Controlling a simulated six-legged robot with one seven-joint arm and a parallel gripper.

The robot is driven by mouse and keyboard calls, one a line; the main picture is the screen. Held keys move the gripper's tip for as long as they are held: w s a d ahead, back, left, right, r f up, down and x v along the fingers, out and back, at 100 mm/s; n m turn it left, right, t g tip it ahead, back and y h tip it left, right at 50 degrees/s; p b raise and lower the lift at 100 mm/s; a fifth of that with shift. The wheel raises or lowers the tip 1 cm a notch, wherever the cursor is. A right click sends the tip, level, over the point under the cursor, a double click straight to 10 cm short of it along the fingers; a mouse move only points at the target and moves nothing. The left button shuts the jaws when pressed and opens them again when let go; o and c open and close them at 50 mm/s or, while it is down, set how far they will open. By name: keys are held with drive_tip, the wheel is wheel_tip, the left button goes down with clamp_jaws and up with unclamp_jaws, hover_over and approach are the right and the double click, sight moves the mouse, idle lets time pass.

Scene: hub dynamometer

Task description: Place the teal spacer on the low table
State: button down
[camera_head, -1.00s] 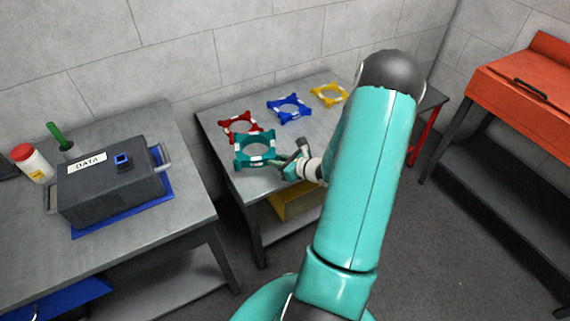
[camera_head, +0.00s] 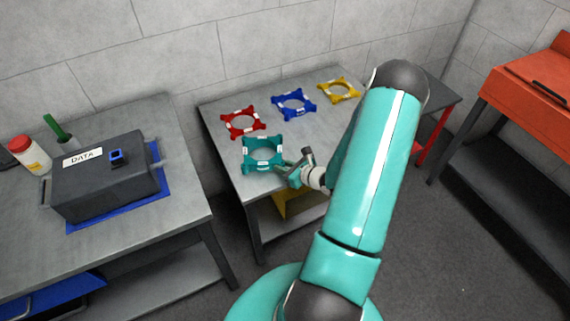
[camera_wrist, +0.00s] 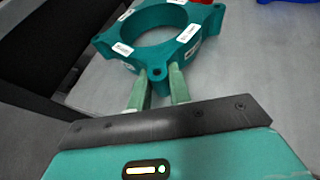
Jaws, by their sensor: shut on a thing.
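The teal spacer (camera_head: 252,161) is a square-cornered ring with white labels, at the near left part of the grey table (camera_head: 318,128) in the head view. My gripper (camera_head: 284,170) is shut on its near right corner. In the wrist view, both fingers of my gripper (camera_wrist: 159,84) close on one corner lug of the teal spacer (camera_wrist: 118,58). I cannot tell whether the spacer touches the table top or is held just above it. Red (camera_head: 230,131), blue (camera_head: 281,112) and yellow (camera_head: 328,94) spacers lie in a row behind it.
A workbench (camera_head: 150,222) at left holds a dark DATA box (camera_head: 95,185) and a bottle (camera_head: 33,160). A yellow bin (camera_head: 290,204) is under the table. A red-legged stand (camera_head: 440,100) and red cabinet (camera_head: 530,95) stand right. The table's middle is clear.

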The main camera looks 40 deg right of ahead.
drive_tip(key=shift+w+d+f, duration=0.1)
drive_tip(key=shift+d+f, duration=0.05)
drive_tip(key=shift+f, duration=0.15)
drive_tip(key=shift+r, duration=0.1)
drive_tip(key=shift+f, duration=0.2)
drive_tip(key=c, duration=1.3)
unclamp_jaws()
